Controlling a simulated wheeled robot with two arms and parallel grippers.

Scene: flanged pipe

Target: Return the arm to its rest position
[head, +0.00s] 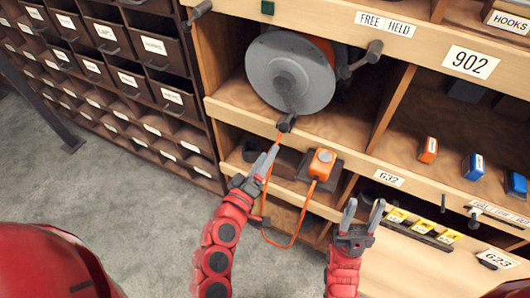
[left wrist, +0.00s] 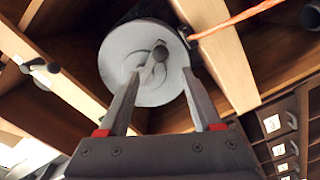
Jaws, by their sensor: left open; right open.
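My left gripper (head: 268,157) reaches up toward the shelf unit, just below a large grey disc (head: 290,72) in the upper compartment. In the left wrist view my left gripper (left wrist: 160,78) is open, with nothing between its fingers. The same grey disc (left wrist: 140,88) shows behind them, with a dark knob at its middle. My right gripper (head: 363,213) is open and empty at the lower middle of the head view, in front of the lower shelf.
An orange cord (head: 292,236) hangs in a loop from an orange box (head: 322,163), close beside my left gripper. A drawer cabinet (head: 130,75) stands at left. Small blocks sit on the right shelf (head: 400,165). Grey floor (head: 110,200) is clear at lower left.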

